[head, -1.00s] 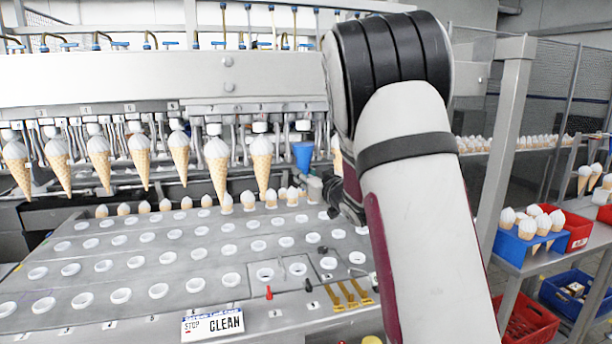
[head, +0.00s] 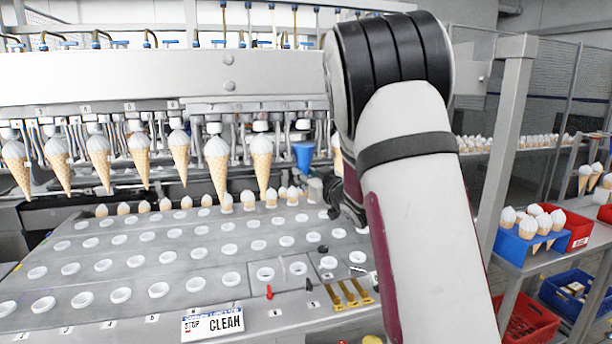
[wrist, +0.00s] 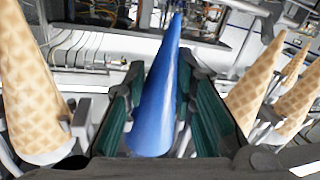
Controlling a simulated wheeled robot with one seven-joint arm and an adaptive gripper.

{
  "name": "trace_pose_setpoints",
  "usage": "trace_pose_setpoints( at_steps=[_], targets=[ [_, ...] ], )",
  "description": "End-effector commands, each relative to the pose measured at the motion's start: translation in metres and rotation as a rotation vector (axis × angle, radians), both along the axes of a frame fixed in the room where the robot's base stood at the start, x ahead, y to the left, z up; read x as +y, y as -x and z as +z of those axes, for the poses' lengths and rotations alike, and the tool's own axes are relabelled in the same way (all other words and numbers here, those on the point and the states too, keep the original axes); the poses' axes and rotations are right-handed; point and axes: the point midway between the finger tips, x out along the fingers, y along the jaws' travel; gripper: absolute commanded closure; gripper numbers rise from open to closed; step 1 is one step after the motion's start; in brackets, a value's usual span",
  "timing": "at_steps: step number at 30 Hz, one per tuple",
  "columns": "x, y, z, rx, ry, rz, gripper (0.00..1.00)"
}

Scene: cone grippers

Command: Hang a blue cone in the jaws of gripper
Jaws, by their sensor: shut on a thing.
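The blue cone (head: 304,157) is in the row of the machine's hanging grippers (head: 260,127), just right of a filled wafer cone, with its wide end up. In the wrist view the blue cone (wrist: 156,105) lies between the two green-padded fingers of my gripper (wrist: 163,75), which is shut on it. In the head view my gripper (head: 331,188) is dark, mostly behind my forearm, below and right of the cone. Whether the machine's jaws touch the cone's rim cannot be told.
Wafer cones with white tops (head: 217,160) hang along the row to the left; wafer cones (wrist: 30,90) also flank my fingers closely in the wrist view. Below is a grey plate with round holes (head: 120,270).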

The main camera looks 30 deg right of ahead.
Motion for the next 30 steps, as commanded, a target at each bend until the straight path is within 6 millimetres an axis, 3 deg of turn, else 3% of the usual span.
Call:
trace_pose_setpoints(
  at_steps=[29, 30],
  targets=[
    [0.0, 0.0001, -0.0066, 0.0, 0.0, 0.0, 1.0],
    [0.0, 0.0001, -0.0066, 0.0, 0.0, 0.0, 0.73]
  ],
)
